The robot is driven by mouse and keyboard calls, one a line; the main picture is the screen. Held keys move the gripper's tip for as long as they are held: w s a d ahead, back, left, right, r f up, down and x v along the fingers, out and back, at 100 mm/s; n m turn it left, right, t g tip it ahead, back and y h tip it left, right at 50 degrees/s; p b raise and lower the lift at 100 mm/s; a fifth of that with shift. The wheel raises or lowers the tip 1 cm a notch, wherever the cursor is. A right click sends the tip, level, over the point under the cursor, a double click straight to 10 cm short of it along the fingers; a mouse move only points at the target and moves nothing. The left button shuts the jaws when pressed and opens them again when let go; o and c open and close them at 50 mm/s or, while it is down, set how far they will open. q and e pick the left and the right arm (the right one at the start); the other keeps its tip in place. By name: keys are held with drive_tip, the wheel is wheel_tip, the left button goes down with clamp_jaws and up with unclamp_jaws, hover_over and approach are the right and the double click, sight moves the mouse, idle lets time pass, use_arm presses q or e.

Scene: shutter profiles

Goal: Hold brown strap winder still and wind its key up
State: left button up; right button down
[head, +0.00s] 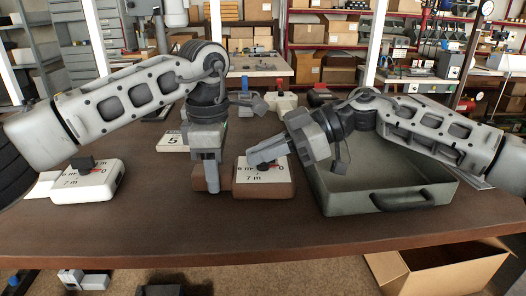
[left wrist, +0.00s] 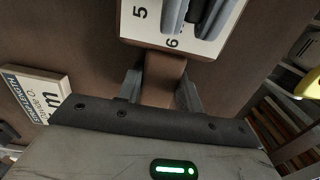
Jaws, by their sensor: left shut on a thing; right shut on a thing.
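The brown strap winder (head: 285,188) lies on the table in the middle of the head view, with a white scale plate on top. My left gripper (head: 212,184) points down and is shut on the brown block at its left side; this block (left wrist: 162,80) also shows between the fingers in the left wrist view. My right gripper (head: 268,158) reaches in from the right, above the scale plate, and is shut on the winder's key. The key is mostly hidden by its fingers, which also show over the plate in the left wrist view (left wrist: 200,20).
A white winder (head: 98,186) with a dark key sits at the left. Others stand behind, one marked 5 (head: 170,142) and one with a red key (head: 281,103). A grey tray (head: 345,207) with a handle lies close at the right, under my right arm. The front table strip is clear.

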drive_tip(key=n+g+h, duration=0.1)
drive_tip(key=n+g, duration=0.3)
drive_tip(key=g, duration=0.1)
drive_tip(key=shift+a, duration=0.1)
drive_tip(key=shift+n+g+h, duration=0.6)
drive_tip(key=shift+n+g, duration=0.3)
drive_tip(key=shift+n, duration=0.2)
drive_tip(key=c, duration=1.5)
unclamp_jaws()
